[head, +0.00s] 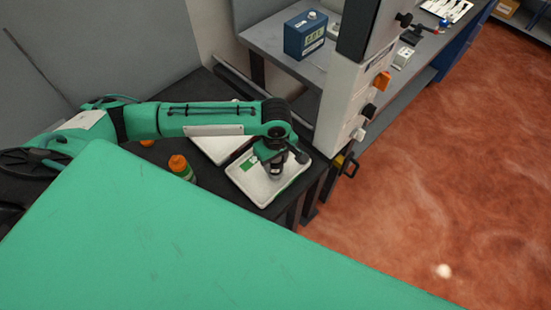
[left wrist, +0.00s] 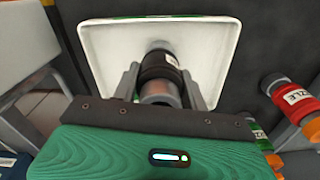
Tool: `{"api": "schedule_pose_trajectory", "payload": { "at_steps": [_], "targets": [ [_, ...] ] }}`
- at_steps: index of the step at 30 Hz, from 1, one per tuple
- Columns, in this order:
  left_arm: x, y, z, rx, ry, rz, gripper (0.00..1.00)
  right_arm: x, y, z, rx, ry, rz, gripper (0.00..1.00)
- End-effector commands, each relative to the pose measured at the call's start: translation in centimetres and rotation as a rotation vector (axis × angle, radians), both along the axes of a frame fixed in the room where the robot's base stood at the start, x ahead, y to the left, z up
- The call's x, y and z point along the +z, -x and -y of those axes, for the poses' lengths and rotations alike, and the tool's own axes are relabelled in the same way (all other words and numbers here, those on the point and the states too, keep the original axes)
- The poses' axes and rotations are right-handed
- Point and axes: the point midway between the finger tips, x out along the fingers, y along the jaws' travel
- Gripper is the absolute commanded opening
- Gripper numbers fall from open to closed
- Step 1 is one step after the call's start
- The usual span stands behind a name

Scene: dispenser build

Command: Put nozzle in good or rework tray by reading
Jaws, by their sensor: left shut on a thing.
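My left gripper (head: 275,162) is over the white tray with a green label (head: 247,187) near the table's corner. In the left wrist view the gripper (left wrist: 160,88) is shut on a dark nozzle with a silver end (left wrist: 160,68), in front of the same tray (left wrist: 205,62). I cannot tell whether the nozzle touches the tray floor. A second white tray (head: 215,148) lies behind, partly hidden by my arm. The blue box with a display (head: 306,35) stands on the bench behind; its reading is too small to tell. My right gripper is out of view.
An orange-capped green bottle-like part (head: 181,168) stands on the dark table left of the trays. A tall white column with buttons (head: 350,95) stands close right of the tray.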

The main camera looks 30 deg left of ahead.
Motion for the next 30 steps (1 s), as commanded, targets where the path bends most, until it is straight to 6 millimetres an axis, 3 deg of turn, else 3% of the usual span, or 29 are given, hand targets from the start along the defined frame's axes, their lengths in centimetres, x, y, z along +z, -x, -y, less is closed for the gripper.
{"api": "schedule_pose_trajectory", "payload": {
  "at_steps": [12, 13, 16, 26, 30],
  "targets": [
    [-0.4, -0.1, 0.0, 0.000, 0.001, 0.003, 0.00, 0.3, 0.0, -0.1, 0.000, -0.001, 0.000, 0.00],
    [-0.6, 0.0, 0.0, 0.000, 0.000, 0.001, 0.45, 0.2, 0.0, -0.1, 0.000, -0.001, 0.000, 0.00],
    [-0.6, -0.1, 0.0, 0.000, 0.000, 0.001, 0.65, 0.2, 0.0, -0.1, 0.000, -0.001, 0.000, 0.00],
    [-0.5, 0.0, 0.0, 0.000, 0.000, 0.001, 0.65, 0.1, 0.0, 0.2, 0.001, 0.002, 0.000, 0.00],
    [0.9, -0.1, 0.1, 0.000, 0.002, 0.003, 0.65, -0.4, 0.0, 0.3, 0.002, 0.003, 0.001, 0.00]
  ]
}}
